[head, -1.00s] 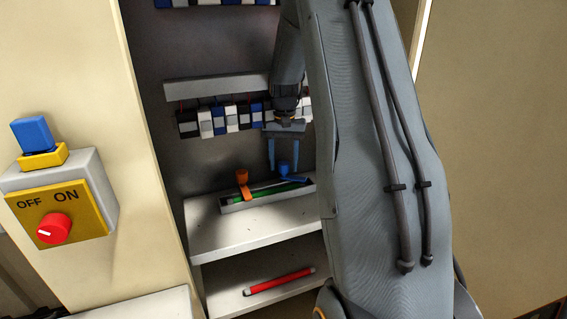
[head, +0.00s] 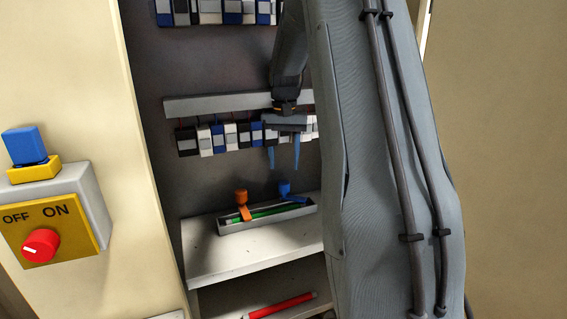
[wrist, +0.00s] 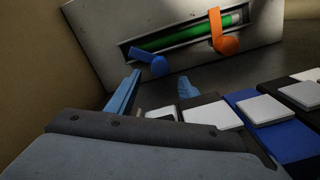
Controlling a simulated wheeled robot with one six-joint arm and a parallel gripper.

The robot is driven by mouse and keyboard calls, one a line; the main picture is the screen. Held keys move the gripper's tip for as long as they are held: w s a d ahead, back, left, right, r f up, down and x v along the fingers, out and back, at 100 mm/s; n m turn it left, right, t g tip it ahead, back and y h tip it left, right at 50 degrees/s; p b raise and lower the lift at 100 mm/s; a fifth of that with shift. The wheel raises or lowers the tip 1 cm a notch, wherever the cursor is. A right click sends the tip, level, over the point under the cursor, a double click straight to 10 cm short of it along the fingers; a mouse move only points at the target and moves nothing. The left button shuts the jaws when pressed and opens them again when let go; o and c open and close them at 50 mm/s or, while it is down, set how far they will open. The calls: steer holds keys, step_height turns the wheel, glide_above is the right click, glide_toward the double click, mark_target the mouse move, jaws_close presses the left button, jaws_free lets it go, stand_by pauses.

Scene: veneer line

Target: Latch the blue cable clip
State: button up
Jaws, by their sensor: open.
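The blue cable clip (head: 287,189) is on a grey trough (head: 268,223) on the cabinet's upper shelf, with a rounded knob and a strap running right. In the wrist view the clip (wrist: 150,62) lies at the trough's near edge. I cannot tell whether it is latched. A green cable (head: 268,211) lies in the trough. My gripper (head: 284,160) is open and empty above the blue clip, apart from it. In the wrist view my two blue fingers (wrist: 159,82) point toward the clip.
An orange clip (head: 242,200) stands on the same trough, left of the blue one. A row of terminal blocks (head: 220,137) is close behind my gripper. A red rod (head: 280,306) lies on the lower shelf. A switch box (head: 55,232) is on the left.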

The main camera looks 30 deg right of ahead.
steer(key=c, duration=0.3)
steer(key=shift+s+d+f, duration=0.1)
steer(key=shift+s+d, duration=0.2)
steer(key=shift+s, duration=0.05)
steer(key=c, duration=0.4)
steer(key=s+d+h, duration=0.1)
steer(key=s, duration=0.1)
steer(key=s+d+m+t+h+b, duration=0.1)
steer(key=s, duration=0.1)
steer(key=s+d+f+m+t+h+b, duration=0.1)
steer(key=s, duration=0.1)
jaws_close()
steer(key=p+x, duration=0.1)
steer(key=x, duration=0.4)
steer(key=p+x, duration=0.1)
steer(key=x, duration=0.4)
steer(key=shift+w+a, duration=0.1)
steer(key=shift+w, duration=0.15)
steer(key=shift+s+a, duration=0.1)
